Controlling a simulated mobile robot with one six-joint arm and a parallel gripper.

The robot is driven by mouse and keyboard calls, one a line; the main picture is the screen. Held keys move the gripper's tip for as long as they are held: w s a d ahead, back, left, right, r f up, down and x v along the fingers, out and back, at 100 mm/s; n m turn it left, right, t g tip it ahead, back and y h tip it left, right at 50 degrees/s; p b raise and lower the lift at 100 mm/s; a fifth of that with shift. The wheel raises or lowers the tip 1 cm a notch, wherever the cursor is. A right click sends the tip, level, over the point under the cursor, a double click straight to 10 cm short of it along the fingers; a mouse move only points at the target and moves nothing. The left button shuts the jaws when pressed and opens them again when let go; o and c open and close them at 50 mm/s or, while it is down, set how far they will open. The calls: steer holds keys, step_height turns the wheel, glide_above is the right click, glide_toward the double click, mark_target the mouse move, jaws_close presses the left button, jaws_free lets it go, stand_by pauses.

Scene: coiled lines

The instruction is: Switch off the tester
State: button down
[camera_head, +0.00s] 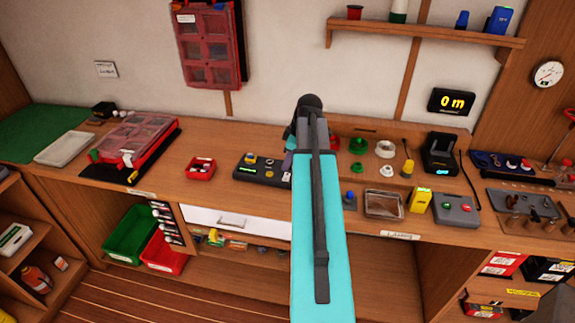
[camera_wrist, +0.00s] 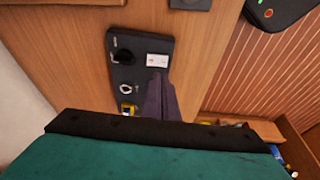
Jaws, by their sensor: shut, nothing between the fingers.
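The tester looks to be a dark panel-like box (camera_head: 246,174) on the bench left of my arm in the head view, with a yellow part and small controls on top. In the wrist view the dark box (camera_wrist: 145,80) carries a black round knob (camera_wrist: 123,57), a white label or meter face (camera_wrist: 157,60), a pale ring (camera_wrist: 126,89) and a yellow part (camera_wrist: 128,108). My gripper (camera_wrist: 158,76) is shut and empty, its dark purple fingers over the box's lower right; contact cannot be told. In the head view my gripper (camera_head: 288,160) is mostly hidden behind my arm.
A small red tray (camera_head: 201,170) and a red-framed case (camera_head: 135,140) stand to the left. Right of my arm are a clear tray (camera_head: 384,204), a yellow device (camera_head: 420,201) and a grey box with a red button (camera_head: 455,208). Bare bench lies left of the tester.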

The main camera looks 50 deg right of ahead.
steer(key=b+v, duration=0.3)
steer(key=v, duration=0.7)
stand_by(0.5)
